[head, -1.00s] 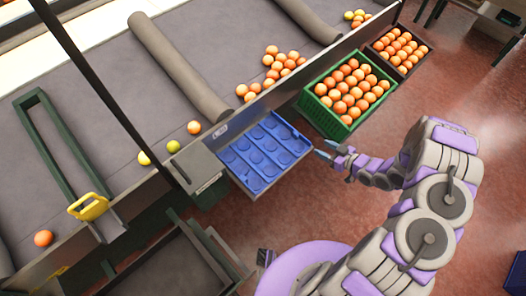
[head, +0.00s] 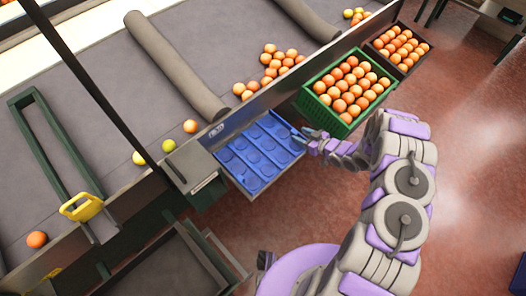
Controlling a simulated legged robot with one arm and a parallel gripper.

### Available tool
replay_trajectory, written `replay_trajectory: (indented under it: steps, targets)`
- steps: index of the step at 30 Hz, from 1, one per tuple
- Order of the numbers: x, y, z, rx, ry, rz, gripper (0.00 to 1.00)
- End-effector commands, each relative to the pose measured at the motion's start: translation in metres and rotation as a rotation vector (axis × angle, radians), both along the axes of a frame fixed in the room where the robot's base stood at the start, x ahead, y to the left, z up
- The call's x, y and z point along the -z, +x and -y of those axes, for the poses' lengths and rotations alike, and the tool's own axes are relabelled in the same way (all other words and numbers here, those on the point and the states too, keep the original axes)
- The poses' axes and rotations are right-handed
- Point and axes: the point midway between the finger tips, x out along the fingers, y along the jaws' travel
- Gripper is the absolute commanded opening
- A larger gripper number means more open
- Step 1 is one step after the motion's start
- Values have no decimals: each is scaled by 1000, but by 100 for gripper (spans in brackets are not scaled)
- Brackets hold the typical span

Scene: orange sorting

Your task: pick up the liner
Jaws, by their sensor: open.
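The liner is a blue sheet with rows of round hollows (head: 262,152). It lies beside the conveyor's edge, between a grey box and a green crate, and holds no oranges. My gripper (head: 303,137) is open and empty at the liner's right edge, near its upper right corner. Its fingers point left, over or against that edge; I cannot tell if they touch it.
The green crate (head: 322,113) full of oranges stands just right of the liner, with a dark crate (head: 419,63) of oranges beyond. The grey box (head: 193,168) stands at the liner's left. Loose oranges (head: 272,66) lie on the conveyor (head: 100,82). Red floor (head: 470,170) is free at right.

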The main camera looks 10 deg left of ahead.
Motion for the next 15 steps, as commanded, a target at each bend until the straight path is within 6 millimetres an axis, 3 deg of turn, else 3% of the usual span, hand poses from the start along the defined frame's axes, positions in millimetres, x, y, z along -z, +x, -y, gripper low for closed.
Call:
replay_trajectory:
  steps: [5, 12, 15]
  targets:
    - [11, 13, -19, -3, -1, 1, 53]
    - [10, 14, -19, -1, 1, -1, 53]
    - [10, 14, -18, -1, 1, -1, 44]
